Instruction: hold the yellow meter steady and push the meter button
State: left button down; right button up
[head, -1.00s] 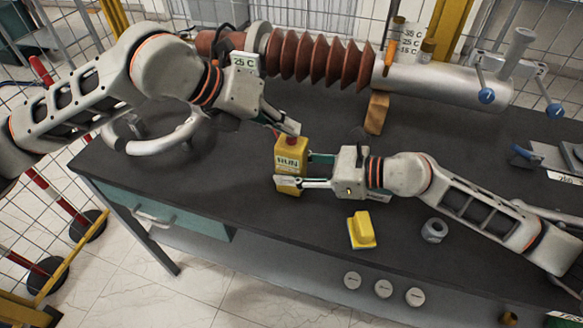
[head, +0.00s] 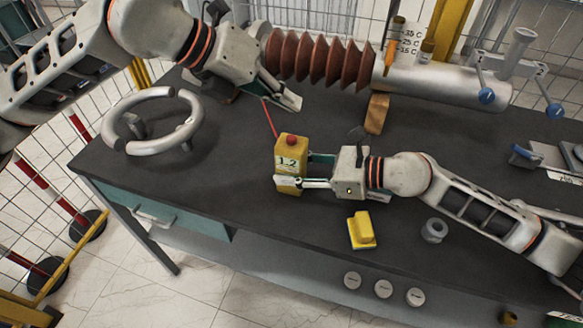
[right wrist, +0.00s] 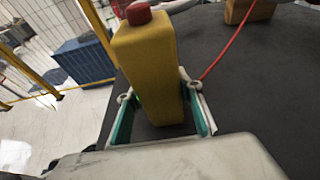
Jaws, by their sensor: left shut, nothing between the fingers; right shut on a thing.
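The yellow meter (head: 289,176) stands upright on the dark bench, with a red button (head: 291,140) on top and a display reading about 1.2. My right gripper (head: 303,170) is shut on the meter from its right side, one finger on each side. In the right wrist view the meter (right wrist: 151,75) sits between the green-padded fingers (right wrist: 160,122), its red button (right wrist: 138,13) on top and uncovered. My left gripper (head: 288,100) is shut and empty, above and behind the meter, apart from the button, near the ribbed bushing.
The brown ribbed bushing (head: 318,60) with its grey cylinder (head: 440,84) lies along the back. A grey ring (head: 150,147) is at the left. A yellow block (head: 361,230) and a metal nut (head: 434,230) lie near the front. A red cable (right wrist: 222,50) runs behind the meter.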

jog(key=o, duration=1.4)
jog(key=shift+o, duration=0.2)
